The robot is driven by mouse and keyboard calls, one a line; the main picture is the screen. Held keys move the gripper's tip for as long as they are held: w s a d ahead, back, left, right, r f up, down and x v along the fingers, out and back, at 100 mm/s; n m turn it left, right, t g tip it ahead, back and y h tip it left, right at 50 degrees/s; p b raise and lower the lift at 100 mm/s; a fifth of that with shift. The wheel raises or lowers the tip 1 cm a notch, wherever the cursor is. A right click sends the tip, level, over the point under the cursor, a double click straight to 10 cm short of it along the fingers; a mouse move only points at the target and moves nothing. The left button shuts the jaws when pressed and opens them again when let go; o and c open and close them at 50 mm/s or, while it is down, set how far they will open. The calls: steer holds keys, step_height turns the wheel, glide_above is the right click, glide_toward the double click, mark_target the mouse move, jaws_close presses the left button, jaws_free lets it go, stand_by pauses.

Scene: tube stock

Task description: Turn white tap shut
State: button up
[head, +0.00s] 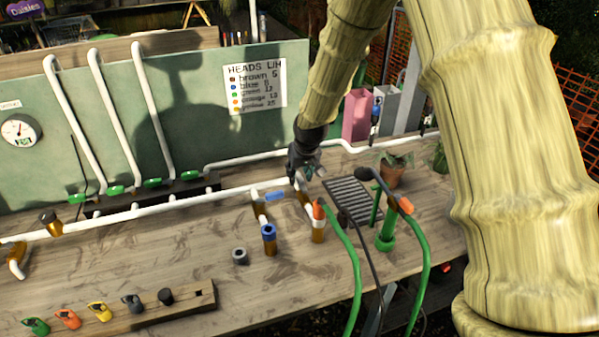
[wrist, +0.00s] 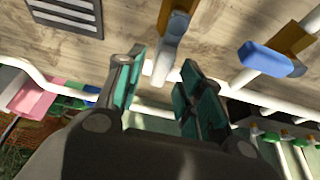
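My gripper (head: 303,168) is over the white pipe line at the back middle of the bench. In the wrist view my gripper (wrist: 160,68) has its two green-padded fingers apart, with nothing clasped. The white tap (wrist: 171,42) has a pale grey-white handle on a brown body and shows between and just beyond the fingertips. I cannot tell whether a finger touches it. In the head view the white tap is mostly hidden by my gripper. A blue-handled tap (head: 274,197) stands just left of it; it also shows in the wrist view (wrist: 262,58).
A long white pipe (head: 150,211) runs along the bench. An orange-topped fitting (head: 318,210) with a green hose and a dark grate (head: 350,194) are close on the right. A blue-capped stub (head: 268,233) stands in front. Green taps (head: 152,183) line the back left.

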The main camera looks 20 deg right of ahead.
steer(key=shift+w+f, duration=0.4)
steer(key=shift+f, duration=0.05)
steer(key=shift+s+r, duration=0.25)
steer(key=shift+s, duration=0.05)
steer(key=shift+w+f, duration=0.15)
jaws_close()
